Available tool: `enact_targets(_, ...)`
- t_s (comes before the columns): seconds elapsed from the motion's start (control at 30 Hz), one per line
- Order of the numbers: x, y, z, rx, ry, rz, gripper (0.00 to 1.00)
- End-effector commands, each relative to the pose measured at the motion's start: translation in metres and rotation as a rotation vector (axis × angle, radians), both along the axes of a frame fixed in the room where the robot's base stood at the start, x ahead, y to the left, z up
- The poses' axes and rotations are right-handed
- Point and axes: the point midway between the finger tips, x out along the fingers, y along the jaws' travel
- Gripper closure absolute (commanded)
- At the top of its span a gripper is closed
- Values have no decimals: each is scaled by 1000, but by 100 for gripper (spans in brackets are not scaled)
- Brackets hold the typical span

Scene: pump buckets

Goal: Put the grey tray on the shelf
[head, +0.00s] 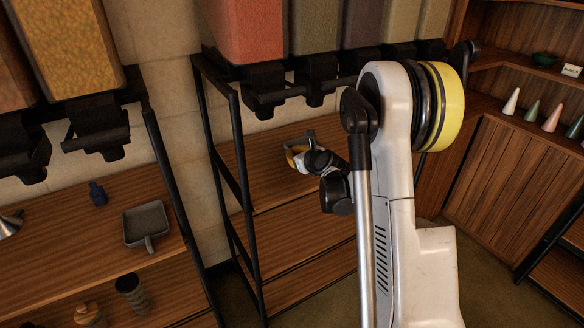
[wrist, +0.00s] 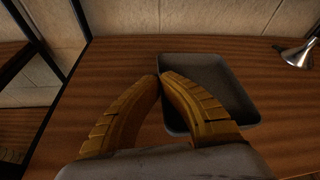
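The grey tray (wrist: 232,88) is a shallow rectangular tray over the wooden shelf (wrist: 112,62) in the wrist view. My gripper (wrist: 160,77) has its orange fingers closed together at the tray's left rim, one finger outside it and one over the inside. The rim appears pinched between the tips. I cannot tell if the tray's bottom touches the shelf. In the head view, my gripper (head: 289,157) is low over the middle rack's upper board (head: 262,182), and the tray is mostly hidden there by my gripper and arm.
Black posts (head: 226,160) edge the rack. Bins (head: 247,30) with black dispensers hang above. Cones (head: 511,102) stand far right.

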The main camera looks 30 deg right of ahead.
Motion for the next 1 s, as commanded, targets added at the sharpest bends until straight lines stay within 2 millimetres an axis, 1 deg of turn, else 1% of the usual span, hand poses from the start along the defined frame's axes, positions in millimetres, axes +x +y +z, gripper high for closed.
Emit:
enact_targets(0.03,6,2,-5,-1,-1,1,100)
enact_targets(0.1,10,4,-7,-2,0,1,100)
enact_targets(0.17,12,4,-9,-1,0,0,100)
enact_targets(0.23,12,4,-15,0,0,-1,100)
enact_targets(0.43,12,4,-47,0,0,-1,100)
enact_targets(0.5,12,4,-49,0,0,-1,100)
enact_targets(0.77,12,4,-48,-1,0,0,100)
enact_targets(0.8,12,4,-48,0,0,0,94)
enact_targets(0.87,12,4,-48,0,0,0,76)
enact_targets(0.9,12,4,-48,0,0,0,73)
enact_targets(1.0,11,4,-48,0,0,0,73)
